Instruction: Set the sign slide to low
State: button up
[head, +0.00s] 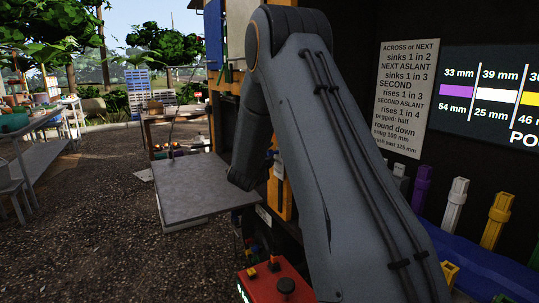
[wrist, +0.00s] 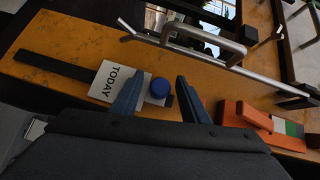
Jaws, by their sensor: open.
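In the wrist view the sign slide is a white plate marked TODAY (wrist: 112,82) with a round blue knob (wrist: 160,86). It sits at one end of a dark straight rail (wrist: 55,68) on an orange-yellow panel (wrist: 85,40). The rail runs to the upper left from the plate, and I see no low or high marking. My gripper (wrist: 161,76) is open, one dark blue finger on each side of the knob. I cannot tell whether either finger touches it. In the head view my arm hides the slide and the gripper.
In the wrist view a metal bar handle (wrist: 205,35) lies above the knob, and an orange block with a green and white part (wrist: 255,124) is to the right. In the head view a grey board (head: 195,190) and a red box with knobs (head: 272,283) are near my arm.

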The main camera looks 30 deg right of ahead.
grip_shut()
jog(key=shift+f, duration=0.1)
notch_tip(320, 180, down, 16)
jog(key=b, duration=1)
jog(key=shift+f, duration=0.2)
grip_release()
jog(key=v, duration=0.7)
jog(key=shift+s+a, duration=0.3)
